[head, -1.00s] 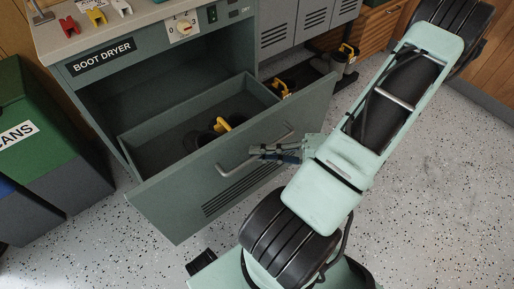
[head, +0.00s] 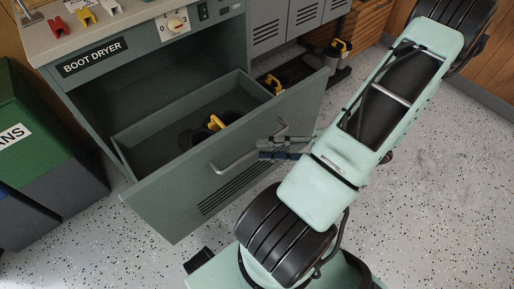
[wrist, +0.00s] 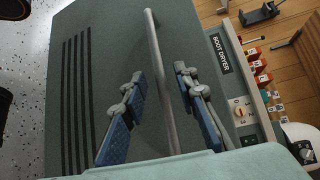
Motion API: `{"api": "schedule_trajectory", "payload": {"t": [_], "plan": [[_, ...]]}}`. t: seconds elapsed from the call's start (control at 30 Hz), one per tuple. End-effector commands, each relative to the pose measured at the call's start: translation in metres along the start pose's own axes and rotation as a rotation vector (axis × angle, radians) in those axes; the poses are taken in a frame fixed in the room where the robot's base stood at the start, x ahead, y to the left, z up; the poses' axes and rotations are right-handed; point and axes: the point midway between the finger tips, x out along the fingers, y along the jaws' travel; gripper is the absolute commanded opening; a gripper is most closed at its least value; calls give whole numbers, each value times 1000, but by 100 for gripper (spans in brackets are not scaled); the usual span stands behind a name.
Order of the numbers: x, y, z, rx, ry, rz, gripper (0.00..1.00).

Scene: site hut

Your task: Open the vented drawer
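The vented drawer (head: 181,198) is the grey-green drawer of the boot dryer and stands well out from the cabinet (head: 138,52). Its front has dark vent slots (head: 234,188) and a bar handle (head: 233,165). The slots also show in the wrist view (wrist: 75,100). My gripper (head: 266,150) is in front of the drawer by the handle. In the wrist view my gripper (wrist: 160,80) has its two blue-padded fingers apart, one on each side of the bar (wrist: 159,60), with gaps on both sides. I cannot tell whether the bar lies between the fingertips or just beyond them.
A boot with a yellow part (head: 216,123) is inside the drawer. Green and grey bins (head: 50,150) stand at the left. Grey lockers (head: 268,28) and a low rack with boots (head: 335,55) are behind. The speckled floor (head: 440,190) at the right is clear.

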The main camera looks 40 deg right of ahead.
Motion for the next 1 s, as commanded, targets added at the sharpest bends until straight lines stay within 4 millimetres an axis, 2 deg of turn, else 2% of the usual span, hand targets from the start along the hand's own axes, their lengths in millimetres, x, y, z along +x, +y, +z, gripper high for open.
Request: {"api": "schedule_trajectory", "payload": {"t": [0.03, 0.2, 0.4, 0.57, 1.0], "plan": [[-12, 0, -1, -2, 5, 2, 27], [-49, 1, -1, -2, 4, 2, 27], [-76, 0, 0, 0, 2, 0, 27], [-83, 0, 0, 0, 0, 0, 27], [-83, 0, 0, 0, 0, 0, 27]]}}
